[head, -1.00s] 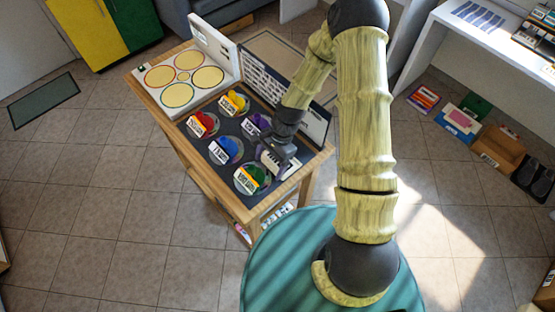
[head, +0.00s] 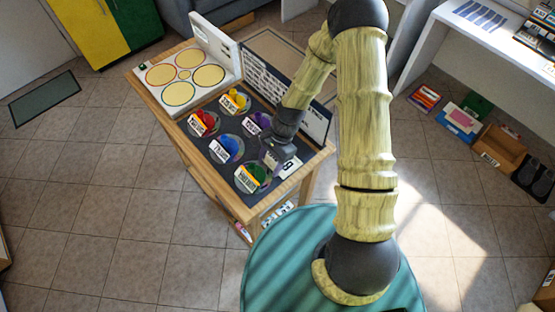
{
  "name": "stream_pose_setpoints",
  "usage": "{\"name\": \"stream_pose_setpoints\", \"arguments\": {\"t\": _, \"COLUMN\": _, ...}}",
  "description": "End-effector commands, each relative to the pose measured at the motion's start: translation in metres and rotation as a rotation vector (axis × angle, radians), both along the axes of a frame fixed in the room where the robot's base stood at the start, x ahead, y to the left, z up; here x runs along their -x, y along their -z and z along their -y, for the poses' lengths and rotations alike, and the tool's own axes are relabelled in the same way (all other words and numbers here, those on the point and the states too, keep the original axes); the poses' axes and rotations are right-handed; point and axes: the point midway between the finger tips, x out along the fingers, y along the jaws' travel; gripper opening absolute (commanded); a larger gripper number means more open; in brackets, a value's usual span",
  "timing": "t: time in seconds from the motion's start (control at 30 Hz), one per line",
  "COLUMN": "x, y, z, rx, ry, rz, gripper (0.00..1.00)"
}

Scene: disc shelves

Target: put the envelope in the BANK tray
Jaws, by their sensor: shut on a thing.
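My gripper (head: 277,160) is over the front right part of the dark top of a wooden table, shut on a small white piece with dark marks (head: 289,167). I take this for the envelope, but it is too small to be sure. Round dishes with coloured, labelled contents stand on the dark top: red (head: 203,124), yellow (head: 235,101), blue (head: 226,149), green (head: 252,177) and purple (head: 257,122). My gripper hides the spot beside the green one. I cannot read which label says BANK.
A white board with several yellow circles (head: 158,74) lies on the table's far left, with an upright white panel behind it. A dark panel with text (head: 262,78) stands along the table's back edge. Open tiled floor lies left of the table.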

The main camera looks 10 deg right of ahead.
Motion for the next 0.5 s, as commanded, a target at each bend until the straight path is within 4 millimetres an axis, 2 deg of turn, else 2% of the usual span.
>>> {"name": "stream_pose_setpoints", "arguments": {"t": 0.27, "x": -0.001, "y": -0.005, "z": 0.0, "rx": 0.0, "ry": 0.0, "rz": 0.001, "gripper": 0.29}}
{"name": "stream_pose_setpoints", "arguments": {"t": 0.5, "x": -0.001, "y": -0.034, "z": -0.001, "rx": 0.001, "ry": -0.003, "rz": 0.004, "gripper": 0.29}}
